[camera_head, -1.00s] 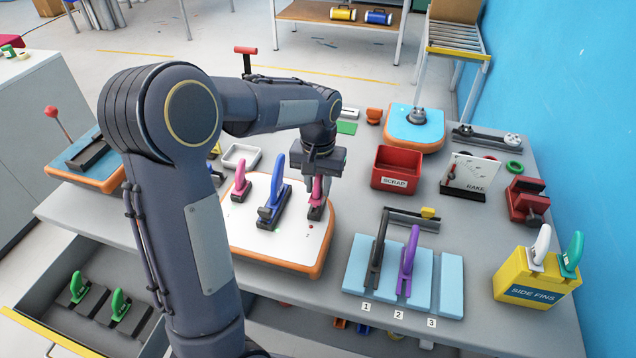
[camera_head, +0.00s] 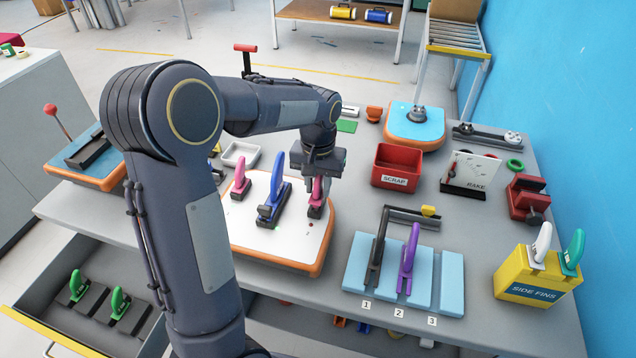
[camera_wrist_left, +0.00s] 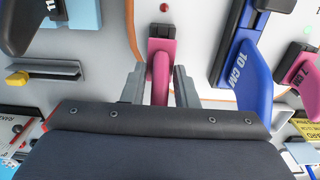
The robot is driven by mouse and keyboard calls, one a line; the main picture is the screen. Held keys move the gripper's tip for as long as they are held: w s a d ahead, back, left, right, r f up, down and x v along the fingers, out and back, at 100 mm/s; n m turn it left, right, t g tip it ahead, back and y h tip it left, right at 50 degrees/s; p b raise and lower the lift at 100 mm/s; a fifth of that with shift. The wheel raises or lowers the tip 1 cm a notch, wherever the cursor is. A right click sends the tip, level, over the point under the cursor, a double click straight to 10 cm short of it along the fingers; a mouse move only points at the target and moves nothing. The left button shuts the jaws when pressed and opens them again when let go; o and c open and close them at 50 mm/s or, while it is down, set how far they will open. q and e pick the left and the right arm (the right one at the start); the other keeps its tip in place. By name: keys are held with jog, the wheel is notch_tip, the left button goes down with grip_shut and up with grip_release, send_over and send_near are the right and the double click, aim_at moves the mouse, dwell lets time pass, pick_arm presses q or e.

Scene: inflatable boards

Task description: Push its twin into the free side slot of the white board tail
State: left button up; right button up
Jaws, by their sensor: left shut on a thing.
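The white board tail (camera_head: 290,248) with an orange edge lies on the bench. A blue fin (camera_head: 277,190), marked 10 CM in the left wrist view (camera_wrist_left: 242,65), stands in its middle. A pink fin (camera_head: 241,180) stands on its left side; the left wrist view shows it marked 7 CM (camera_wrist_left: 293,70). My left gripper (camera_head: 317,186) is shut on the twin pink fin (camera_head: 315,209), over the board's right side. In the left wrist view this twin (camera_wrist_left: 160,60) sits between the fingers, its dark base at the board surface. Its seating depth is unclear. My right gripper is not in view.
A light blue rack (camera_head: 450,285) numbered 1 to 3 holds a black fin (camera_head: 378,258) and a purple fin (camera_head: 408,262). A red scrap bin (camera_head: 397,168) and a yellow side-fins box (camera_head: 535,287) stand right. An open drawer (camera_head: 50,275) holds green fins.

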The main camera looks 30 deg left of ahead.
aim_at(318, 177)
pick_arm(q)
jog(key=shift+f+b, duration=0.7)
jog(key=shift+f, duration=0.5)
jog(key=o, duration=1.1)
jog(key=shift+r, duration=0.1)
jog(key=shift+c, duration=0.2)
jog(key=shift+r, duration=0.1)
notch_tip(318, 177, up, 7)
jog(key=shift+r, duration=0.3)
